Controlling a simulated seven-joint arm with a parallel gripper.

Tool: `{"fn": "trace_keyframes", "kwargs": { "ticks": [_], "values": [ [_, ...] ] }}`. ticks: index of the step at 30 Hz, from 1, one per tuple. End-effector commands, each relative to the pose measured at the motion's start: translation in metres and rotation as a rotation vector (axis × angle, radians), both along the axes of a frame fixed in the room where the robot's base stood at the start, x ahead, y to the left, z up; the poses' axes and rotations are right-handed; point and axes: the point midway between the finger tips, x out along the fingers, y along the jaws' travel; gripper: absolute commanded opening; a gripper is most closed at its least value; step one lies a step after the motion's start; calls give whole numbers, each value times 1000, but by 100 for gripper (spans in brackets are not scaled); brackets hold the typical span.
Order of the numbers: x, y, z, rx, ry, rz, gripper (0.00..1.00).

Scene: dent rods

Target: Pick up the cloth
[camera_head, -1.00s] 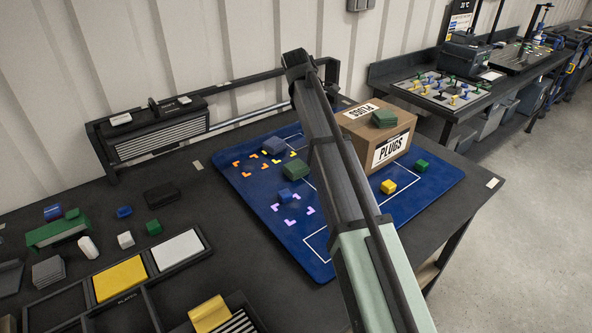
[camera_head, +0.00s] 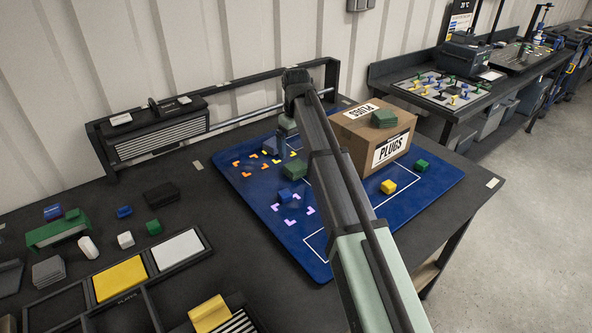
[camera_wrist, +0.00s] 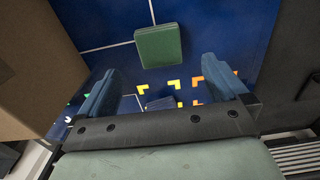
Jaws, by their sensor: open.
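No single item is plainly the cloth. A blue-grey pad (camera_head: 273,147) and a dark green pad (camera_head: 295,169) lie on the blue mat (camera_head: 408,202). In the wrist view the green pad (camera_wrist: 158,46) lies beyond my fingertips, and the blue-grey pad (camera_wrist: 160,104) shows between the fingers, partly hidden by my gripper's body. My gripper (camera_wrist: 162,74) is open and empty. In the head view my gripper (camera_head: 287,130) hangs above the mat, close to the blue-grey pad. A folded green stack (camera_head: 384,119) rests on the plugs box.
The cardboard plugs box (camera_head: 394,150) stands right of my gripper. Small blue (camera_head: 285,195), yellow (camera_head: 388,187) and green (camera_head: 421,165) blocks lie on the mat. A dark rail (camera_head: 215,125) runs along the wall. A yellow draped piece (camera_head: 209,313) is at front left.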

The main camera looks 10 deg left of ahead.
Motion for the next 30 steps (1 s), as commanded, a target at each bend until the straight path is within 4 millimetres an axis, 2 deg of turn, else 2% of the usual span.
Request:
{"fn": "trace_keyframes", "kwargs": {
  "ticks": [1,6,16,25,30],
  "values": [
    [-1,-1,-10,-1,2,0,100],
    [0,0,-29,-1,1,1,100],
    [1,0,-43,-1,1,2,100],
    [2,0,-80,-1,1,2,100],
    [3,0,-87,0,0,2,100]
  ]
}}
